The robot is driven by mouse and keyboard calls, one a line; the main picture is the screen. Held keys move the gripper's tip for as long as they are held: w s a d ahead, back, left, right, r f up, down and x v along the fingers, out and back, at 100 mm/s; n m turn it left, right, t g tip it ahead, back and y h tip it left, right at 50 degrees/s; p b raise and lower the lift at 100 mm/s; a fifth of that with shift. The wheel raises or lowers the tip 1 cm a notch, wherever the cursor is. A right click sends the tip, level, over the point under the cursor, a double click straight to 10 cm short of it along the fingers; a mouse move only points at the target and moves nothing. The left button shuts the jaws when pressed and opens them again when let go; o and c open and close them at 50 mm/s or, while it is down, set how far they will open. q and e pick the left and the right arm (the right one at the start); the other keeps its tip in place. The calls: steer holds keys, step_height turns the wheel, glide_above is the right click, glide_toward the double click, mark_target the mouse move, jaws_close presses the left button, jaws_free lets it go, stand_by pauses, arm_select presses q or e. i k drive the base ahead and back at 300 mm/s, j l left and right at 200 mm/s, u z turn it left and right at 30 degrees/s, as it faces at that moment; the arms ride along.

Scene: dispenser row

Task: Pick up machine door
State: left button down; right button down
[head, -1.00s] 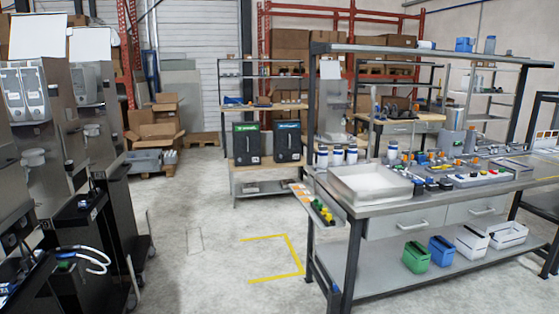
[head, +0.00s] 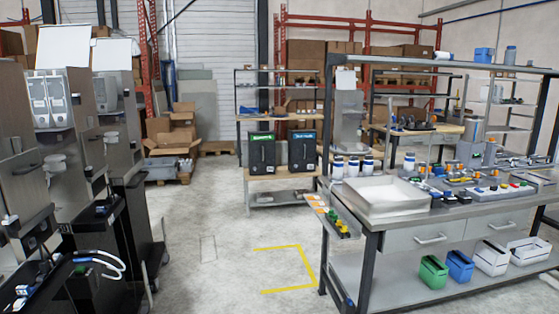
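Two upright black panels or boxes stand side by side on a low wooden-topped table in the middle distance. One has a green label (head: 262,155) and the other a blue label (head: 302,153). Tall dispenser machines (head: 52,130) stand in a row on the left, with dark lower fronts (head: 133,222). I cannot tell which of these parts is the machine door. Neither of my grippers is in view.
A workbench (head: 440,215) fills the right, with a white tray (head: 382,194), bottles and small parts on top. Green (head: 433,271) and blue (head: 460,265) bins sit on its lower shelf. Open floor with a yellow corner mark (head: 300,262) lies between bench and machines.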

mark_target(261, 144)
steer(key=i+j+u, duration=0.1)
steer(key=i+u, duration=0.35)
steer(key=i, duration=1.6)
steer(key=i+j+z, duration=0.1)
steer(key=i, duration=1.6)
steer(key=i+z, duration=0.15)
steer(key=i, duration=0.7)
steer(key=i+j+z, duration=0.1)
steer(key=i, duration=0.7)
steer(key=i+z, duration=0.45)
steer(key=i, duration=0.25)
steer(key=i+j+z, duration=0.2)
steer(key=i+z, duration=0.3)
steer(key=i, duration=0.25)
steer(key=i+l+z, duration=0.15)
steer(key=i+z, duration=0.35)
steer(key=i, duration=0.2)
steer(key=i+j+z, duration=0.15)
steer(key=i+z, duration=0.3)
steer(key=i, duration=0.25)
steer(key=i+l+u, duration=0.1)
steer(key=i+u, duration=0.25)
steer(key=i+l+u, duration=0.2)
steer(key=i+u, duration=0.15)
steer(key=i+l+u, duration=0.35)
